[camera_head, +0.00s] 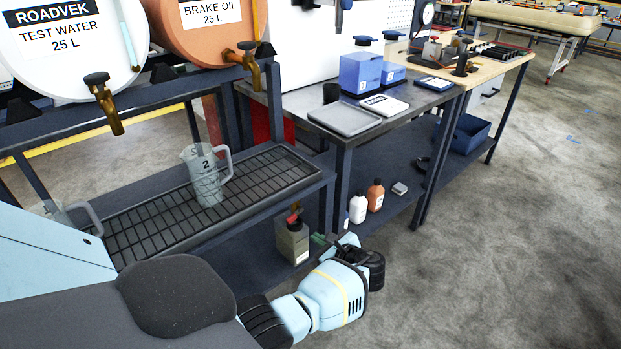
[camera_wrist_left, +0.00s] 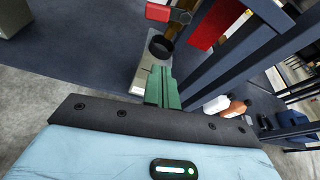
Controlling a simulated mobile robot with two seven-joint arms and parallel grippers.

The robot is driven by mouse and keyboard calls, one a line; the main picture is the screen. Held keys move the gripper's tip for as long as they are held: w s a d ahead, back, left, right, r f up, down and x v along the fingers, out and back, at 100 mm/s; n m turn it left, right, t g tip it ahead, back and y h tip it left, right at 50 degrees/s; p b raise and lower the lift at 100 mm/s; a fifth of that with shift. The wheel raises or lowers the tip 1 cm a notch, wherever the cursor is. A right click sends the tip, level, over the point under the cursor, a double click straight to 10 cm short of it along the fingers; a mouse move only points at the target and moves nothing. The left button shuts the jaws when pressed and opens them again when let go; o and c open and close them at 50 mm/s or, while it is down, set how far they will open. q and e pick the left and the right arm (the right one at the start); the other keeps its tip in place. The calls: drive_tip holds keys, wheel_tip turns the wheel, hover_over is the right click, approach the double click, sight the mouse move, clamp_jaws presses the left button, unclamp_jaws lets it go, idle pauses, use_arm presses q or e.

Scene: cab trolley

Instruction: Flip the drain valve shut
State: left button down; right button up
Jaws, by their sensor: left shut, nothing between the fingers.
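The drain valve (camera_head: 294,214) has a red handle and sits low, above a grey-green container (camera_head: 292,242) under the drip-grate bench. In the left wrist view the red handle (camera_wrist_left: 166,14) shows at the top edge, sticking out to the left of a brass-coloured stem. A dark round opening (camera_wrist_left: 160,47) shows just below it, on the container. I cannot tell the valve's setting. My left gripper (camera_head: 321,239) is at the right of the container, its green fingers shut and empty. In the wrist view the fingers (camera_wrist_left: 163,88) point towards the container, below the handle and apart from it.
A grated bench (camera_head: 150,222) with a clear measuring jug (camera_head: 207,176) stands above the valve. Dark bench legs (camera_wrist_left: 225,65) rise close to the right of the fingers. White and orange bottles (camera_head: 366,203) stand on the lower shelf. The floor at right is clear.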

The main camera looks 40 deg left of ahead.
use_arm(q)
drive_tip(key=shift+v, duration=1.45)
use_arm(e)
drive_tip(key=shift+s+a, duration=0.1)
drive_tip(key=shift+s, duration=0.25)
use_arm(q)
drive_tip(key=shift+f, duration=0.15)
use_arm(e)
drive_tip(key=shift+w, duration=0.45)
